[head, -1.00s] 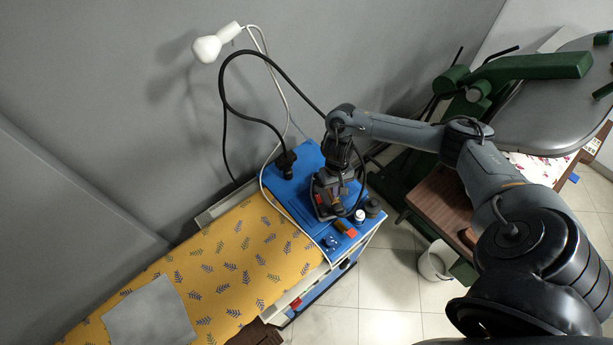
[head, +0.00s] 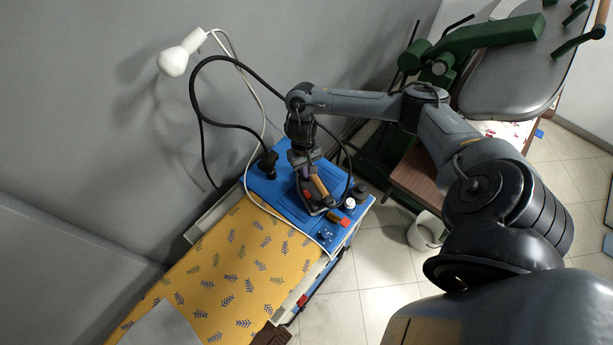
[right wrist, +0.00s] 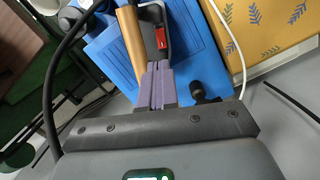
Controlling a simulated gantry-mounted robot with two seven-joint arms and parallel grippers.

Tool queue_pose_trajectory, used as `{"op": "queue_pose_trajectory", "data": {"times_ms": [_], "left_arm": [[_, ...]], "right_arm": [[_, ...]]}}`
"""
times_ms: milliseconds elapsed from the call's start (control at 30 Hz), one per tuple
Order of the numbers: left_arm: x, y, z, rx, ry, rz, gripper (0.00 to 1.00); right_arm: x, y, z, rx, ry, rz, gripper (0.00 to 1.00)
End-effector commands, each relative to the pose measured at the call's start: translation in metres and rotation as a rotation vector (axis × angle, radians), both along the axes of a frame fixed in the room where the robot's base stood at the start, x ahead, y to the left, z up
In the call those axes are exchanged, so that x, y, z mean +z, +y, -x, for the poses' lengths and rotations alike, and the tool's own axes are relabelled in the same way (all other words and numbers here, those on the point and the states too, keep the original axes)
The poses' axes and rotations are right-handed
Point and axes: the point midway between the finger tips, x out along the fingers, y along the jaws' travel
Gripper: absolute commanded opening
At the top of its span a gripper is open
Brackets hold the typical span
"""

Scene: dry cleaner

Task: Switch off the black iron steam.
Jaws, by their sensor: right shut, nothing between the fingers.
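The black iron (head: 328,207) rests on the blue top of the ironing station. Its brown handle (head: 320,186) slants up toward my right gripper (head: 303,160). A small red switch (head: 307,194) shows beside the handle; in the right wrist view this red switch (right wrist: 162,38) is just beyond the fingertips. My right gripper's purple fingers (right wrist: 157,70) are shut together with nothing between them, close beside the handle (right wrist: 131,45). I cannot tell whether they touch the iron. My left gripper is out of view.
Knobs and a red and yellow switch (head: 336,216) line the front of the blue top (head: 258,184). A black cable (head: 200,120) loops behind. The yellow patterned board (head: 245,260) lies in front, and a white bucket (head: 424,230) stands on the floor.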

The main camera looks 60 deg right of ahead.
Motion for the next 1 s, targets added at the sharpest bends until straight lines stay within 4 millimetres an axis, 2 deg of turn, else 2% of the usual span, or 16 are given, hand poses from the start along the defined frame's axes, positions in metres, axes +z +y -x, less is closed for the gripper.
{"op": "queue_pose_trajectory", "data": {"times_ms": [100,267,600,800,1000], "left_arm": [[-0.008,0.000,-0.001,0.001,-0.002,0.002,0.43],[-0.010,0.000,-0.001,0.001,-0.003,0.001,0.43],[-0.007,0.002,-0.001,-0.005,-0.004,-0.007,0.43],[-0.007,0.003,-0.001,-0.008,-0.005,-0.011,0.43],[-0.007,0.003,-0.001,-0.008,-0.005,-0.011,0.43]], "right_arm": [[-0.019,0.002,0.003,-0.002,0.004,-0.003,0.00],[-0.046,0.004,0.006,-0.002,0.004,-0.003,0.00],[-0.102,0.008,0.011,-0.001,0.002,-0.001,0.00],[-0.122,0.009,0.013,-0.001,0.001,0.000,0.00],[-0.129,0.009,0.013,0.000,0.000,0.000,0.00]]}}
